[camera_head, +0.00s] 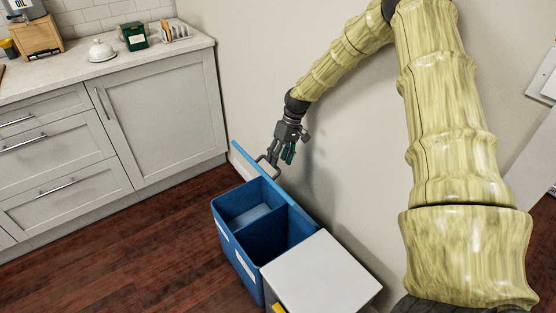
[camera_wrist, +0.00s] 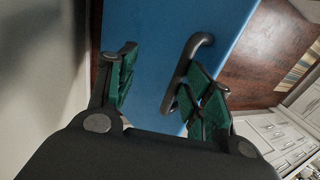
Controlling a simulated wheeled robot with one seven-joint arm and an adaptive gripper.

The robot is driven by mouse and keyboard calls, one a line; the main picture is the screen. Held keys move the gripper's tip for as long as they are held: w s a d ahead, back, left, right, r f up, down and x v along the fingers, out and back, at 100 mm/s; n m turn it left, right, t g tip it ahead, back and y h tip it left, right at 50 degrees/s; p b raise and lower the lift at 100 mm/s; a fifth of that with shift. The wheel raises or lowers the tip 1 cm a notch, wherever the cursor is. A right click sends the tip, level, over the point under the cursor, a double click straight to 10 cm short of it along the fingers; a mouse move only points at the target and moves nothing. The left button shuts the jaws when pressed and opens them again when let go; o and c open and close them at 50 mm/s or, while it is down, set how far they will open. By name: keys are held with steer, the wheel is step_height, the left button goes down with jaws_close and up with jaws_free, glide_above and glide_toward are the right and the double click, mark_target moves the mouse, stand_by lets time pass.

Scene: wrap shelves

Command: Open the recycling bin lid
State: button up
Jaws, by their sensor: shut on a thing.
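The blue recycling bin (camera_head: 240,262) stands on the floor beside the wall, with two open compartments visible inside. Its blue lid (camera_head: 240,150) is raised and stands steeply along the wall side, seen nearly edge-on. A dark grey bar handle (camera_head: 270,160) sticks out from the lid near my gripper (camera_head: 287,153). In the wrist view, the blue lid (camera_wrist: 165,45) fills the middle, and the handle (camera_wrist: 185,70) runs beside the right green finger pads of my gripper (camera_wrist: 163,90). My gripper is shut on the handle, though its fingers look apart; the exact contact is partly hidden.
A white flat-topped unit (camera_head: 320,272) adjoins the near end of the bin. Grey kitchen cabinets (camera_head: 155,115) with a countertop (camera_head: 140,62) stand at the left. The plain wall (camera_head: 245,60) is close behind my gripper. Wooden floor (camera_head: 130,245) is clear left of the bin.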

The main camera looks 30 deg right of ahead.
steer(key=v, duration=0.6)
steer(key=shift+r, duration=0.15)
steer(key=shift+w+a, duration=0.1)
steer(key=shift+c, duration=0.4)
